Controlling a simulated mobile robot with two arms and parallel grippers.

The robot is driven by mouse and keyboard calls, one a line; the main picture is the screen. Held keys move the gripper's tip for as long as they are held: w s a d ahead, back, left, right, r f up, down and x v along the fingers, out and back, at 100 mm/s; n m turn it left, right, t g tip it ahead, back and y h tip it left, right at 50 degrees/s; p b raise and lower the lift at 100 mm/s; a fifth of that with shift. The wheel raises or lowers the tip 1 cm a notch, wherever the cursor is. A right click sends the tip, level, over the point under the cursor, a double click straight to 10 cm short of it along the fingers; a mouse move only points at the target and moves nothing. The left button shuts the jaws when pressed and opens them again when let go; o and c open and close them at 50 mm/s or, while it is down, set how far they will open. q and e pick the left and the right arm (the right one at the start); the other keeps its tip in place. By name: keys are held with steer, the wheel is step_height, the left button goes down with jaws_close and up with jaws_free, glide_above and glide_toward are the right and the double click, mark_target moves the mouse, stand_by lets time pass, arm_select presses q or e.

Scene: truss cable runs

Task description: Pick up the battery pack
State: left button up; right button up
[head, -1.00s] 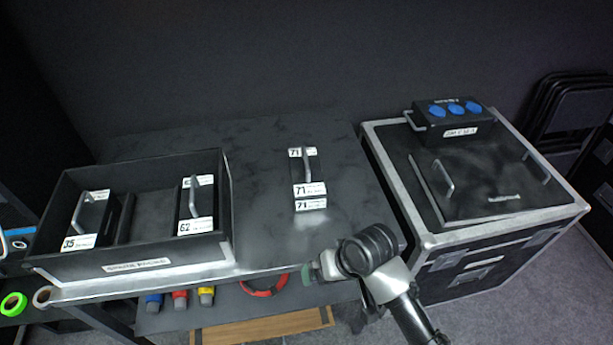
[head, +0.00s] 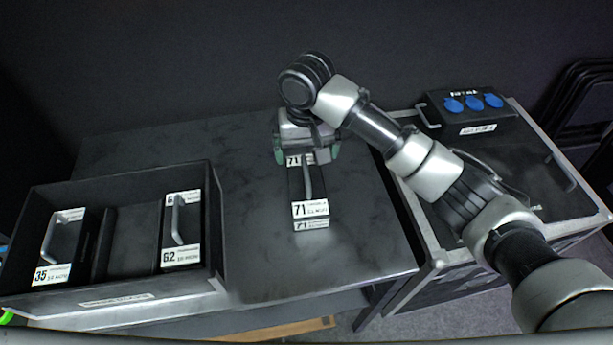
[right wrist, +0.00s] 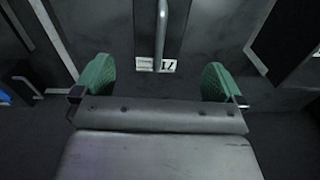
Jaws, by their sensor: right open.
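The battery pack (head: 308,190) is a black box with white labels reading 71 and a grey bar handle on top. My left gripper is not in view.
A black tray (head: 110,295) at the left holds packs labelled 35 (head: 58,250) and 62 (head: 182,230). A black box with blue sockets (head: 468,110) sits on a flight case (head: 408,220) at the right. The table (head: 255,265) is bare around pack 71.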

mark_target(307, 172)
steer(key=shift+d+f, duration=0.1)
steer(key=shift+f, duration=0.2)
steer(key=f, duration=0.3)
steer(key=shift+s+f, duration=0.25)
steer(key=shift+s, duration=0.05)
steer(key=shift+f, duration=0.35)
step_height(307, 172, down, 4)
steer(key=shift+f+p, duration=0.1)
steer(key=shift+p, duration=0.3)
steer(key=shift+w+f, duration=0.15)
steer(key=shift+f, duration=0.45)
steer(key=c, duration=1.4)
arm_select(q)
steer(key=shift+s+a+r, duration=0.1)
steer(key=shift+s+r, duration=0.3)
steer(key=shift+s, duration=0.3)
arm_select(e)
steer(key=shift+r, duration=0.15)
steer(key=shift+c, duration=0.5)
